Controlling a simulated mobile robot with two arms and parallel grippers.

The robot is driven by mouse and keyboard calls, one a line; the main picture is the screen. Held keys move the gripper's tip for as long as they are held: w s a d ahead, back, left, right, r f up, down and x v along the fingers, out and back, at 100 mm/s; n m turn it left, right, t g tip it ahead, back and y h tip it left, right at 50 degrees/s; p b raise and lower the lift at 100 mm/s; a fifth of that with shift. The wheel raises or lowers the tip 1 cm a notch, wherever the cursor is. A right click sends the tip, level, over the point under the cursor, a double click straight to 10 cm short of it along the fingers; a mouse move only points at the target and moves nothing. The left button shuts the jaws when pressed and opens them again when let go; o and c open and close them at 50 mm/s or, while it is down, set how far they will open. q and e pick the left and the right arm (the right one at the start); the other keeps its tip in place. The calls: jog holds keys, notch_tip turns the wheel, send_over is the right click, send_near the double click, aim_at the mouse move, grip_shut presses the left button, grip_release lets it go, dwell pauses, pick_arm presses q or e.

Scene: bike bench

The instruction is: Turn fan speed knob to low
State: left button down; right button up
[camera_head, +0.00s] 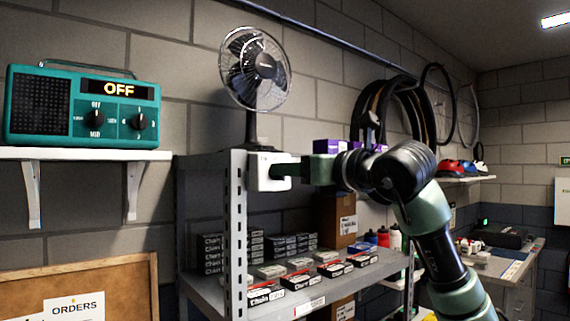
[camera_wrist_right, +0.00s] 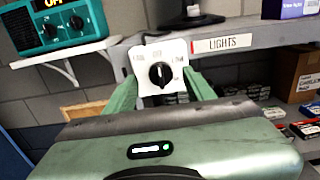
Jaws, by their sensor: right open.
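The fan (camera_head: 254,72) stands on top of the grey shelf unit. A white switch plate (camera_head: 262,184) is at the shelf's front corner, below the fan; it also shows in the right wrist view (camera_wrist_right: 139,56). Its round black knob (camera_wrist_right: 160,74) has a light pointer mark that looks roughly upright, toward the "OFF" label. The other labels are too small to read surely. My right gripper (camera_head: 283,170) is at the plate, fingers open on either side of the knob in the right wrist view (camera_wrist_right: 163,84). Finger contact cannot be told. My left gripper is not in view.
A teal radio (camera_head: 82,108) reading "OFF" sits on a white wall shelf (camera_head: 60,154) at left. The grey shelf (camera_head: 212,288) holds several small boxes. A "LIGHTS" label (camera_wrist_right: 222,44) is right of the plate. Tyres (camera_head: 400,105) hang behind my arm.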

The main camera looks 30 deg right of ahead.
jog(key=w+p, duration=0.1)
jog(key=w, duration=0.2)
jog(key=shift+a, duration=0.1)
grip_shut()
